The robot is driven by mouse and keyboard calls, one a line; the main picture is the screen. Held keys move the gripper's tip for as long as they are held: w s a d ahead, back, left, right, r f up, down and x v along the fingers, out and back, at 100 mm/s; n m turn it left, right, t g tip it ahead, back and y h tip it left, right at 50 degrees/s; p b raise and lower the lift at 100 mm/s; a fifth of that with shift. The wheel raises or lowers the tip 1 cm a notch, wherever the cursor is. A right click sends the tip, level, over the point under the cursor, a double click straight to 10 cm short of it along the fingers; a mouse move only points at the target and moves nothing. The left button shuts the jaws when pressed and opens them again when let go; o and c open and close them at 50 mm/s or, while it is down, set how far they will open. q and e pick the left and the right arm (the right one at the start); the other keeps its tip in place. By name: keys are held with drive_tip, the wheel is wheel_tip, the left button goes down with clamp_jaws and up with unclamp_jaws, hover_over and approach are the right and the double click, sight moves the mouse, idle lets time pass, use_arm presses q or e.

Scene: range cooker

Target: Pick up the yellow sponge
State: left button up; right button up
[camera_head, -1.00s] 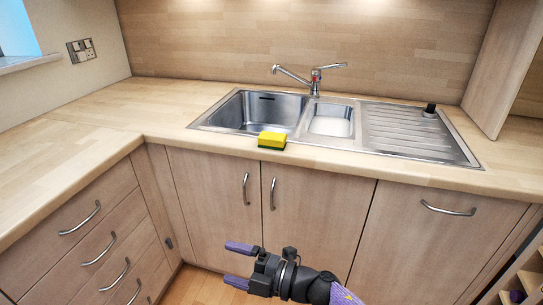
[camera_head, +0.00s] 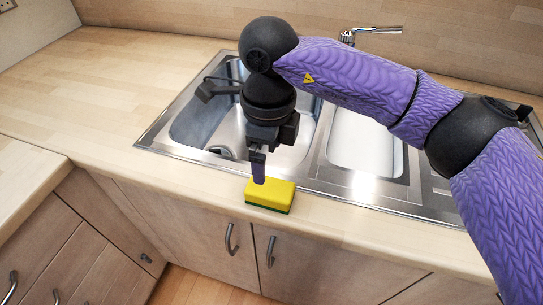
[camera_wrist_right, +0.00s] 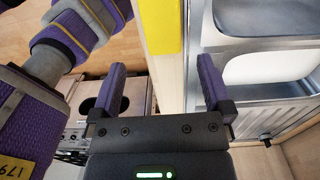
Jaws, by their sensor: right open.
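The yellow sponge (camera_head: 270,192) with a dark green underside lies on the wooden worktop, at the front edge of the sink. The yellow sponge (camera_wrist_right: 160,25) shows at the top of that view, beyond the fingertips and in line with the gap. My left gripper is not in view.
The steel sink (camera_head: 175,130) with its bowls lies behind the sponge, partly hidden by my right arm. A tap (camera_head: 372,30) stands at the back. Cupboard doors with handles (camera_head: 231,240) are below the worktop edge. The worktop at left (camera_head: 90,80) is clear.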

sight(270, 187)
drive_tip(key=shift+w+d+f, duration=0.15)
drive_tip(key=shift+w, duration=0.1)
drive_tip(key=f, duration=0.3)
drive_tip(key=f+b, duration=0.1)
drive_tip(key=f, duration=0.2)
drive_tip(key=f+b, duration=0.1)
drive_tip(key=f, duration=0.2)
drive_tip(key=shift+s, duration=0.35)
drive_tip(key=shift+f, duration=0.3)
drive_tip(key=shift+r, duration=0.1)
drive_tip(key=shift+c, duration=0.3)
drive_tip(key=c, duration=0.9)
drive_tip(key=shift+c, duration=0.8)
drive_tip(key=shift+w+r, duration=0.1)
wheel_tip(270, 187, up, 10)
drive_tip(key=shift+f+p, duration=0.1)
drive_tip(key=shift+p, duration=0.9)
drive_tip(key=o, duration=0.7)
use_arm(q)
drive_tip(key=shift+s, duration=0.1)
use_arm(e)
drive_tip(key=c, duration=0.6)
